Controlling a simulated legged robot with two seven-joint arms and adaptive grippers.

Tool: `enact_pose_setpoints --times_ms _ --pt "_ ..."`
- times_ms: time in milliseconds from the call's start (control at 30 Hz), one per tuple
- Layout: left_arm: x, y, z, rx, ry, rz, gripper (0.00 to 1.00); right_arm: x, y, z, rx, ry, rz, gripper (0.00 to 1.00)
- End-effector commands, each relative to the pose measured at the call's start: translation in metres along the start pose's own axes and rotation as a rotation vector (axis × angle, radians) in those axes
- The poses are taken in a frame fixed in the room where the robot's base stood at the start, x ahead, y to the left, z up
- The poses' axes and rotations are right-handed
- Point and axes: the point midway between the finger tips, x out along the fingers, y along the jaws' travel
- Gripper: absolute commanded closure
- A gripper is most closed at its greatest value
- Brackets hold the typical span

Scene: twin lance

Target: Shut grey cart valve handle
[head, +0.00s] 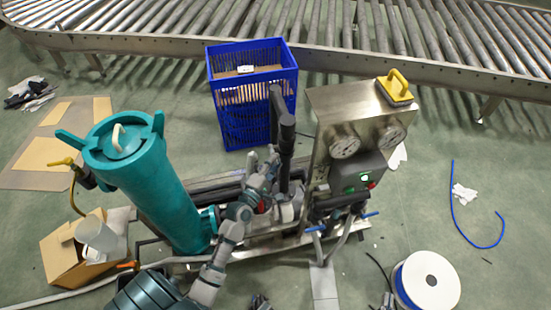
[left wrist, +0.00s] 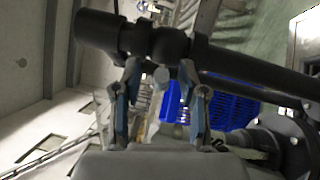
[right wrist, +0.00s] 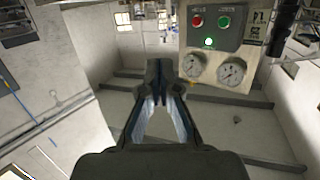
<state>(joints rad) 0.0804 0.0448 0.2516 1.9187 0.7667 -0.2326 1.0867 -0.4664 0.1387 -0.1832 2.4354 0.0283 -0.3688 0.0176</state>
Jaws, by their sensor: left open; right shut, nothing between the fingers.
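The cart (head: 330,240) stands on the floor with a teal filter vessel and a steel gauge panel. I cannot clearly pick out the grey valve handle in the head view.
The teal vessel (head: 155,190) stands left of my left arm. A blue crate (head: 258,110) stands behind the pipe. The gauge panel (head: 330,110), with lit green light, is to the right. A white spool (head: 427,280) lies at front right. Floor at right is mostly clear.

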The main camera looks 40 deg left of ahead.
Motion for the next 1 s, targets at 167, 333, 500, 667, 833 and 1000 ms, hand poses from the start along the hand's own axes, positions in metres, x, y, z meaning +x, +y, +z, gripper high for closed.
enact_pose_setpoints --times_ms 167,333,500,667,833,1000 --pt "0.017 -0.002 -0.009 -0.007 0.002 -0.001 0.58 0.002 -0.009 -0.007 -0.005 0.04 -0.001 1.0" --pt "0.021 -0.002 -0.01 -0.008 0.002 -0.002 0.58 0.003 -0.011 -0.009 -0.005 0.05 -0.001 1.0" --pt "0.02 -0.001 -0.005 -0.002 0.001 -0.001 0.6 0.002 -0.011 -0.01 -0.005 0.051 -0.001 1.0" --pt "0.02 0.0 0.0 0.002 0.0 -0.001 1.0 0.002 -0.011 -0.01 -0.004 0.052 -0.001 1.0" --pt "0.02 0.0 0.0 -0.001 -0.004 -0.001 1.0 0.002 -0.011 -0.01 -0.005 0.052 -0.001 1.0" --pt "0.02 -0.002 -0.002 -0.002 -0.007 0.0 1.0 0.002 -0.011 -0.009 -0.005 0.052 0.0 1.0"
